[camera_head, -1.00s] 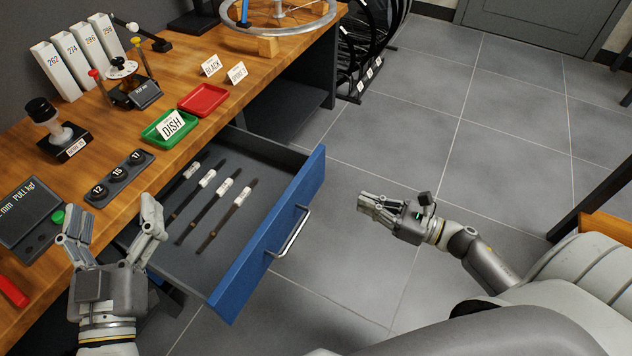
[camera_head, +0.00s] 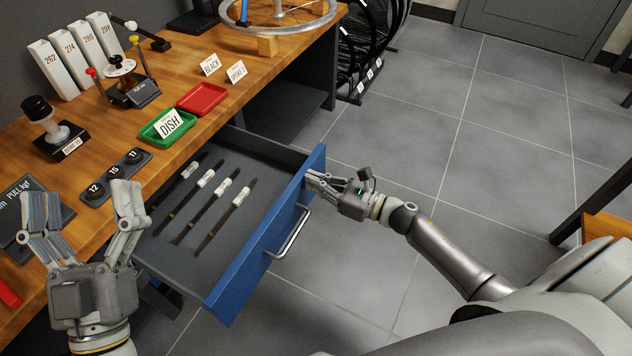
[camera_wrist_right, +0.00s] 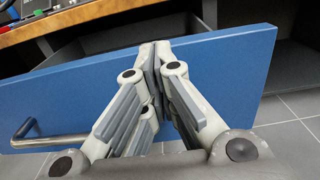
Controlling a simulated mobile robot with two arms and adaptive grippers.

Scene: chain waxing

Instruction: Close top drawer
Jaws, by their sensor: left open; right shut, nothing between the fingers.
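The top drawer, with its blue front (camera_head: 240,272) and silver bar handle (camera_head: 291,232), stands open from the wooden bench. Several dark spoke-like rods with white labels (camera_head: 205,179) lie on its grey floor. My right gripper (camera_head: 309,181) is shut and empty, its fingertips at the drawer front near the far end, beyond the handle. In the right wrist view its fingertips (camera_wrist_right: 155,50) meet or nearly touch the blue front (camera_wrist_right: 225,65); exact contact cannot be told. The handle (camera_wrist_right: 25,132) is at the left there. My left gripper (camera_head: 82,205) is open above the bench's near edge.
The bench top (camera_head: 195,75) holds a green tray (camera_head: 150,136) with a DISH card, a red tray (camera_head: 203,98), a weight rack (camera_head: 117,180) and a wheel (camera_head: 278,12). The tiled floor (camera_head: 430,150) right of the drawer is clear.

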